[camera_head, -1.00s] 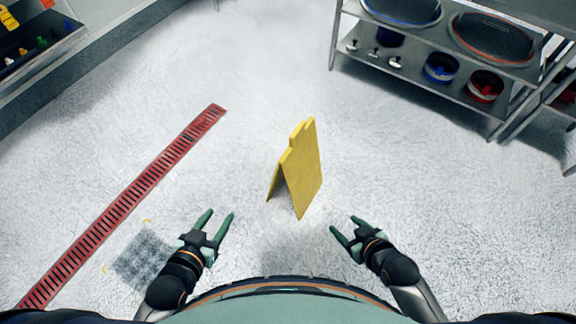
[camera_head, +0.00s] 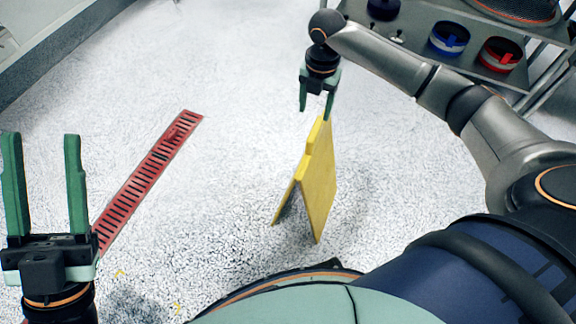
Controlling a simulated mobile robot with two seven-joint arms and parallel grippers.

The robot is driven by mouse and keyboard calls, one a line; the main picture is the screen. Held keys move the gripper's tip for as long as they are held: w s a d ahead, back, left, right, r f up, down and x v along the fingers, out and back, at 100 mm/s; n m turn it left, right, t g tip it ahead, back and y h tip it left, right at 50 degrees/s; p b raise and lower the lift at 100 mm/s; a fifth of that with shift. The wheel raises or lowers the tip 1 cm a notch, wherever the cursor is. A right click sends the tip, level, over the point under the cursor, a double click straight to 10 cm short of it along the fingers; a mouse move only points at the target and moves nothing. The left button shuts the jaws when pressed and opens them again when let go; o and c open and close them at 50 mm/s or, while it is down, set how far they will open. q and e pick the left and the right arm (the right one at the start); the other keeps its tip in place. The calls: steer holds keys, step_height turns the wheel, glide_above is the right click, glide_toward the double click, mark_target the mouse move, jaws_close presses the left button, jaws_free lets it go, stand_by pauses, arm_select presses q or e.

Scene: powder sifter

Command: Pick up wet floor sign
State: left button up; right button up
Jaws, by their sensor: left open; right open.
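The yellow wet floor sign (camera_head: 318,185) stands upright on the floor in an A-shape, near the middle of the head view. My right gripper (camera_head: 316,116) is at the top of the sign, fingers pointing down and open. Its fingertips show just above and beside the sign's top edge; whether they straddle it or touch it I cannot tell. My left gripper (camera_head: 42,140) is open and empty at the lower left, fingers pointing up in the picture, well apart from the sign.
A red floor grating (camera_head: 150,175) runs diagonally left of the sign. A metal shelf (camera_head: 480,68) at the upper right holds a blue container (camera_head: 449,40) and a red container (camera_head: 501,55). The pale floor around the sign is clear.

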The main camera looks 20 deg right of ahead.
mark_target(316, 129)
steer(key=shift+w+d+n, duration=0.25)
steer(key=shift+w+n, duration=0.05)
steer(key=shift+w, duration=0.1)
steer(key=shift+f+b, duration=0.2)
steer(key=shift+b, duration=0.1)
step_height(316, 129, down, 6)
steer(key=b, duration=0.2)
steer(key=shift+s+f+b, duration=0.1)
steer(key=shift+f+b, duration=0.1)
steer(key=shift+b, duration=0.1)
steer(key=f+b, duration=0.1)
steer(key=f, duration=0.2)
steer(key=f+b, duration=0.1)
steer(key=shift+s+d+f+b, duration=0.2)
steer(key=shift+s+b, duration=0.1)
steer(key=shift+s, duration=0.1)
steer(key=shift+f, duration=0.35)
arm_select(q)
steer(key=shift+n, duration=0.3)
step_height(316, 129, down, 6)
steer(key=shift+d+r, duration=0.15)
arm_select(e)
jaws_close()
arm_select(q)
steer(key=shift+s+h, duration=0.1)
steer(key=shift+h, duration=0.2)
